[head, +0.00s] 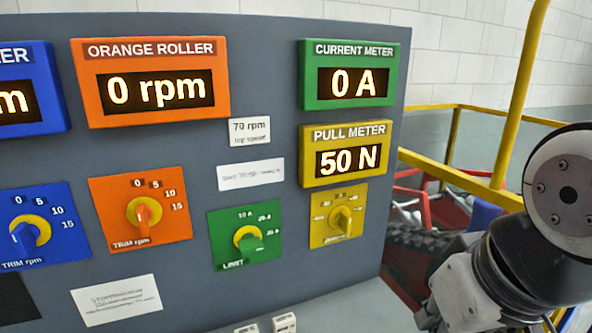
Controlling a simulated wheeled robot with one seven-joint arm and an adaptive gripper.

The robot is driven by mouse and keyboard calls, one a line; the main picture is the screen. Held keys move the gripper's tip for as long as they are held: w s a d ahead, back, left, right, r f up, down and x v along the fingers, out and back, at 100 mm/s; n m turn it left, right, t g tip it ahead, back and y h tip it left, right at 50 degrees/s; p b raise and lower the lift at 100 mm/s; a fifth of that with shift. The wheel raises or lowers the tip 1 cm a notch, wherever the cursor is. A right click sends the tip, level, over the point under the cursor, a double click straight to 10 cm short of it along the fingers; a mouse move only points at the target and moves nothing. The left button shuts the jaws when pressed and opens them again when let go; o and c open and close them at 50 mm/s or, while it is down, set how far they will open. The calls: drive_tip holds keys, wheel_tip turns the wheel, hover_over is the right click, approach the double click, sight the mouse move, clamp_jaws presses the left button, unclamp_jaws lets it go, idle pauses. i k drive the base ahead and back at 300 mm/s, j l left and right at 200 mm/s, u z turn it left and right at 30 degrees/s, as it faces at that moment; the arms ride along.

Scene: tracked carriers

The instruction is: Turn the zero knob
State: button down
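A yellow knob (342,220) sits on a small yellow plate (322,233) at the right of the grey panel, below the pull meter. The plate's lettering is too small to read, so I cannot confirm that it is the zero knob. The yellow pull meter (346,153) above it reads 50 N. My gripper is not in view. Only links of my arm show at the right edge, to the right of the panel and apart from the yellow knob.
A green knob (249,240) sits left of the yellow one, then an orange trim knob (144,214) and a blue one (31,232). The green current meter (348,75) reads 0 A; the orange roller display (150,83) reads 0 rpm. Yellow rails (513,110) stand at right.

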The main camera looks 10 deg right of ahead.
sight(344, 220)
drive_tip(key=k+j+u, duration=0.1)
drive_tip(key=u, duration=0.4)
drive_tip(key=k+j+u, duration=0.2)
drive_tip(key=u, duration=0.25)
